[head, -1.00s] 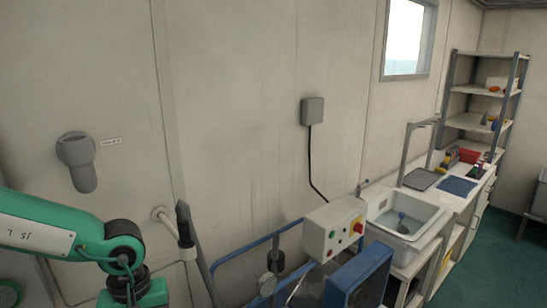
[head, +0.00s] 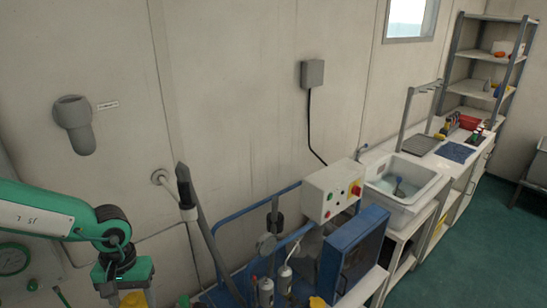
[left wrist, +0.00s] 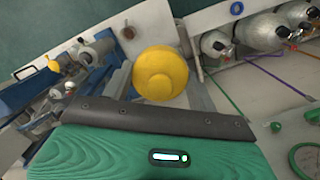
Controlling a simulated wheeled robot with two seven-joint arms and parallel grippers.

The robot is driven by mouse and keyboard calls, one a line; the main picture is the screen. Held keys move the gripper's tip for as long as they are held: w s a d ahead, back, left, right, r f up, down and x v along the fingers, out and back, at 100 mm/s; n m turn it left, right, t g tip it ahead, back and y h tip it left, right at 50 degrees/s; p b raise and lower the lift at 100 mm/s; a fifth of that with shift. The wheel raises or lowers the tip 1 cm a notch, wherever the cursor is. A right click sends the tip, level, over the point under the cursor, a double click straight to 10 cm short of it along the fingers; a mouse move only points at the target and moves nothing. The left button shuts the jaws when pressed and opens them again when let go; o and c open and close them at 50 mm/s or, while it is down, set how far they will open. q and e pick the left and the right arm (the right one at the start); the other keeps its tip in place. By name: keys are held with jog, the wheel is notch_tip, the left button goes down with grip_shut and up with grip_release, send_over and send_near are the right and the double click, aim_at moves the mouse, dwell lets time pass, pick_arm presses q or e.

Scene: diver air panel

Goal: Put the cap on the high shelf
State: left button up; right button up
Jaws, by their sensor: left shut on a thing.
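My left gripper (head: 126,297) is at the lower left of the head view, pointing down. It is shut on a round yellow cap (left wrist: 160,73), which shows large in the left wrist view. A bit of the cap (head: 136,299) also shows at the bottom edge of the head view. The fingertips are mostly hidden or out of frame. A grey shelving rack (head: 463,53) stands in the far right corner, well away from the gripper; its upper shelf (head: 486,56) holds a few small items. My right gripper is not in view.
A blue-framed machine with a control box (head: 333,191) stands between my arm and the counter. A sink (head: 406,181) and blue mat (head: 455,152) are on the counter. Grey cylinders (left wrist: 262,28) lie below my gripper. Green floor (head: 490,245) is clear at right.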

pick_arm(q)
jog(key=s+a+r+n, duration=0.1)
jog(key=a+r+n, duration=0.1)
jog(key=a, duration=0.6)
jog(key=s+a+r+n, duration=0.2)
jog(key=a, duration=0.6)
jog(key=s+a+f+n, duration=0.2)
jog(key=s+a+f, duration=0.1)
jog(key=s+a, duration=0.15)
jog(key=d+f+m, duration=0.2)
jog(key=d+f, duration=0.5)
jog(key=d, duration=0.5)
jog(key=w+d+r+m, duration=0.1)
jog(key=w+d+m, duration=0.2)
jog(key=d, duration=0.6)
jog(key=w+d+r+m, duration=0.2)
jog(key=w+d+m, duration=0.1)
jog(key=d, duration=0.5)
notch_tip(320, 180, down, 8)
jog(key=b, duration=0.8)
jog(key=shift+s+d+f, duration=0.15)
jog(key=shift+s+d, duration=0.05)
jog(key=shift+d, duration=0.1)
